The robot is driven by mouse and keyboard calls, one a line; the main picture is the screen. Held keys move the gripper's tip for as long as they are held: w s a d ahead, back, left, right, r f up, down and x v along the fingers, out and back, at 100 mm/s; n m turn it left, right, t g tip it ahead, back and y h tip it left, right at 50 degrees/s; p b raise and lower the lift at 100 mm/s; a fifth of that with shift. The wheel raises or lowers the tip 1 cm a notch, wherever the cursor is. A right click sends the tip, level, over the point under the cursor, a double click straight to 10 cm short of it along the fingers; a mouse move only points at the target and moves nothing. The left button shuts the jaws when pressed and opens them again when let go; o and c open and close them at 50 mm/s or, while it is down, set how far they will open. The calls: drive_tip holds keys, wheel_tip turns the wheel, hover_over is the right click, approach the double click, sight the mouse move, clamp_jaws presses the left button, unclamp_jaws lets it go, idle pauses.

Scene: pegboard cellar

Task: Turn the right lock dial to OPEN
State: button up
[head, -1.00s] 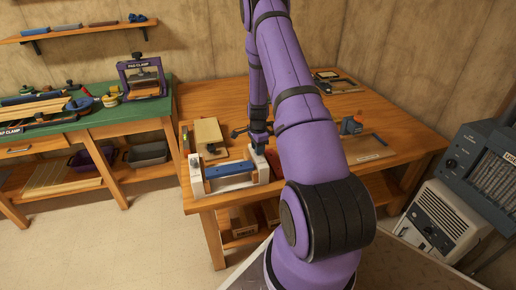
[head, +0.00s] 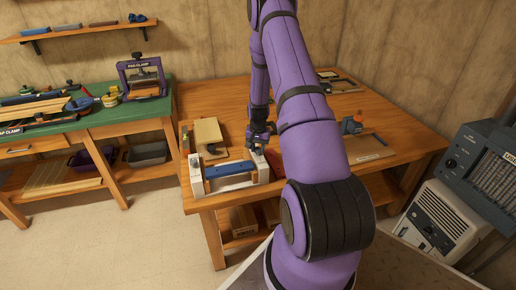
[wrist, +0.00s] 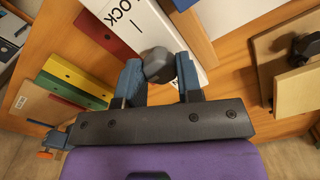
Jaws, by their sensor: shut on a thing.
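A white fixture (head: 236,184) with a blue bar (head: 228,169) across it stands at the table's front left edge. My gripper (head: 258,147) is at the top of the fixture's right end. In the wrist view, my gripper's blue fingers (wrist: 158,70) are shut on a dark grey faceted dial (wrist: 157,62), one finger on each side. The dial sits on a white plate (wrist: 140,22) printed with "LOCK" and a short line mark. Any OPEN label is out of sight, and the dial's pointing direction cannot be told. The left dial is not clear in the head view.
A wooden block piece (head: 208,134) stands just behind the fixture. In the wrist view, coloured strips (wrist: 75,78) lie at the left and a wooden piece with a dark knob (wrist: 290,60) at the right. A blue-and-orange item (head: 352,125) sits farther right on the table.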

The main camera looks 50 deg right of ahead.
sight(258, 149)
drive_tip(key=n, duration=0.4)
drive_tip(key=shift+n, duration=0.3)
drive_tip(key=n, duration=0.4)
drive_tip(key=shift+n, duration=0.3)
drive_tip(key=n, duration=0.3)
drive_tip(key=shift+d+n, duration=0.1)
drive_tip(key=shift+n, duration=2.4)
drive_tip(key=o, duration=0.9)
drive_tip(key=shift+o, duration=0.2)
wheel_tip(258, 149, up, 11)
